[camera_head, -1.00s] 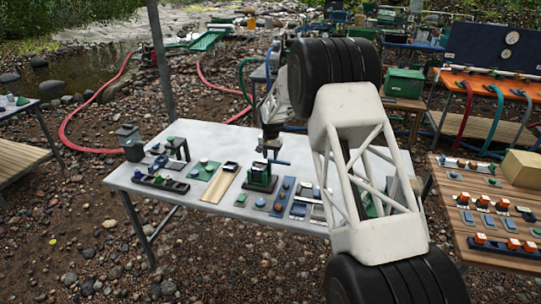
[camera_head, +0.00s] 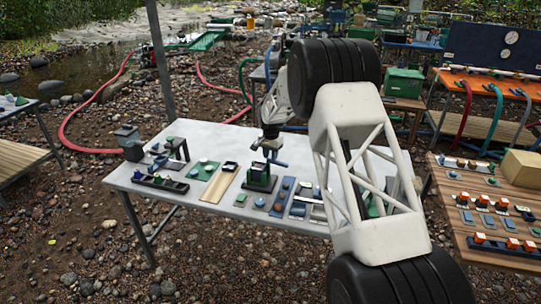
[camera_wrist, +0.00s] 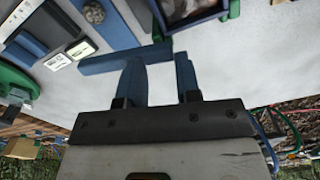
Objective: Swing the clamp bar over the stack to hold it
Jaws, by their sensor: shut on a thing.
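My gripper (camera_head: 271,150) is over the white table, just behind a dark green stand (camera_head: 260,181) that carries the stack. In the wrist view my gripper (camera_wrist: 159,72) has two blue fingers, spaced apart, with their tips at a blue clamp bar (camera_wrist: 108,61). It is shut on this bar. The bar runs sideways across the fingertips, and its right end is near the dark-framed stand (camera_wrist: 205,18) at the top of the view. In the head view the blue bar (camera_head: 280,164) shows small beside the stand. The contact between fingers and bar is partly hidden.
The white table (camera_head: 225,140) holds several trays and small parts left and right of the stand. A wooden board (camera_head: 220,184) lies just left of it. My white lattice structure and black wheels hide the table's right part. A wooden table (camera_head: 450,180) stands at right.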

